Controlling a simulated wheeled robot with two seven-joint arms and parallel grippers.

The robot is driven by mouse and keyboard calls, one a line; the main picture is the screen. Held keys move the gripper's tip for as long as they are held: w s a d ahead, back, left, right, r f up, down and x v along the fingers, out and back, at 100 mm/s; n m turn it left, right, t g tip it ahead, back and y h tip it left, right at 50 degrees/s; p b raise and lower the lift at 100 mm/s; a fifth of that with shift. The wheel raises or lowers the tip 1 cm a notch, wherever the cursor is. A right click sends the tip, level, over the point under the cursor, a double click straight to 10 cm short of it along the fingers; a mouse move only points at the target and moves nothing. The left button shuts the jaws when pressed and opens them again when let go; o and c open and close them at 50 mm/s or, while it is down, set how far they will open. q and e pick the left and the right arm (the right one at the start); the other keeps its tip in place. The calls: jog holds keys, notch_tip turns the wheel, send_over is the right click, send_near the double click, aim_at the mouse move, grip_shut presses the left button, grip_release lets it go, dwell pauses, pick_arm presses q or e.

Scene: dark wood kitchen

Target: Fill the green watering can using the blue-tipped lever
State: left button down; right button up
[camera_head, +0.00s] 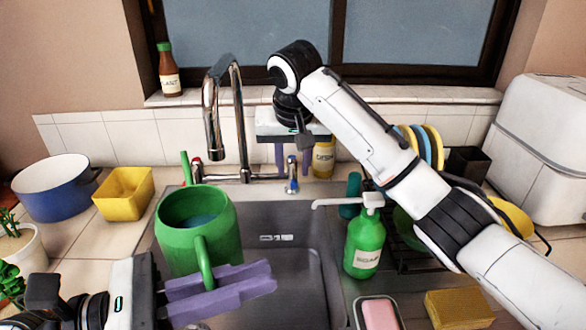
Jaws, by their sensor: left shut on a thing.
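The green watering can (185,246) is upright over the left part of the sink, below the mouth of the chrome faucet (212,110). A grey-blue patch shows inside it; I cannot tell whether it is water. My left gripper (222,292) is shut on the can's handle (204,262), its purple fingers across it. The blue-tipped lever (292,176) stands right of the faucet base. My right gripper (293,166) is behind or above it, purple fingers pointing down and apart; contact is unclear. A red-tipped lever (197,170) stands on the left. No stream shows from the spout.
The sink (292,265) is free at its right. A green soap bottle (364,244) stands at its right edge, beside a dish rack (405,262). A yellow bottle (323,158) stands close to my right gripper. A yellow container (124,194) and blue pot (50,190) sit left.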

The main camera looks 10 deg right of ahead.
jog(key=d+v, duration=0.1)
jog(key=v, duration=0.9)
jog(key=shift+a, duration=0.5)
jog(key=shift+r, duration=0.15)
